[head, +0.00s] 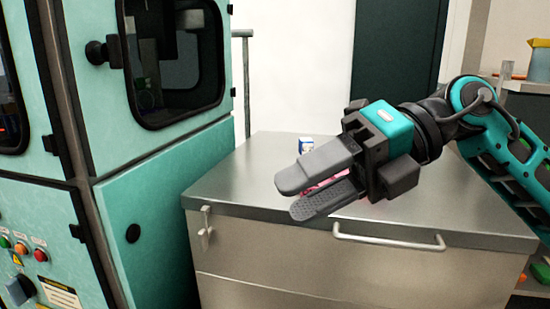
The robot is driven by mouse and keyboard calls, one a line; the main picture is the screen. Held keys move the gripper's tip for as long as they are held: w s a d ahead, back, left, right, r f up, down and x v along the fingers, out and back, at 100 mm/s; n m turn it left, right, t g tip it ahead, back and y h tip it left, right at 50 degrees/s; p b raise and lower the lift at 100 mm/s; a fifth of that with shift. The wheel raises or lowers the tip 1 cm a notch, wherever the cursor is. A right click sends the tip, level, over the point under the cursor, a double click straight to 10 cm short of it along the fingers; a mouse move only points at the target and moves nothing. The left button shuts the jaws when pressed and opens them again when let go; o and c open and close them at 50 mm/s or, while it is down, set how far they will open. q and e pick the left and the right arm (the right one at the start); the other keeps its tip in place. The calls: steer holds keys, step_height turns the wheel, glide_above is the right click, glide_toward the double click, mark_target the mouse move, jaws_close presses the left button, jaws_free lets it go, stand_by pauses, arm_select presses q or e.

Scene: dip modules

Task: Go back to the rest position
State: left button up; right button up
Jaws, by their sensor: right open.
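My right gripper (293,201) comes in from the right and hangs over the front part of a steel-topped cabinet (232,188). Its two grey fingers point left and are a little apart, with the jaws open. Something pink shows between and behind the fingers; they hide most of it, and I cannot tell what it is or whether it touches them. My left gripper is not in view.
A teal machine (150,215) with a dark window and a round knob stands close on the left. A small white and blue box (305,145) is on the cabinet top behind my gripper. A bar handle (388,241) juts from the cabinet front. The top's left part is clear.

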steer(key=w+d+f+m+t+y+p, duration=0.1)
steer(key=w+f+m+t+y+p, duration=0.35)
steer(key=m+t+y, duration=1.05)
steer(key=w+d+f+m+t+h, duration=0.3)
steer(key=f+m+h, duration=0.3)
steer(key=m+h, duration=0.2)
steer(key=w+d+f+m+t+h, duration=0.2)
steer(key=d+f+m+t+h, duration=0.15)
steer(key=f+m+h, duration=0.4)
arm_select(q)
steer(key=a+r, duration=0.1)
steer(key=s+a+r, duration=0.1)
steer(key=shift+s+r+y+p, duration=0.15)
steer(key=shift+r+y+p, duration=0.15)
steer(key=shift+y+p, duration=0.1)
arm_select(e)
steer(key=s+d+f+m+g+h, duration=0.2)
steer(key=s+f, duration=0.3)
steer(key=f, duration=0.3)
steer(key=s+d+f+m+g+h, duration=0.2)
steer(key=s+f+m+g+h, duration=0.1)
steer(key=f, duration=0.5)
steer(key=s+d+f+m+g+h, duration=0.2)
steer(key=s+f+m+h, duration=0.2)
steer(key=s+f, duration=0.4)
steer(key=shift+d+f+m+g+h, duration=0.25)
steer(key=shift+d+m+g+h, duration=0.1)
steer(key=shift+h, duration=0.3)
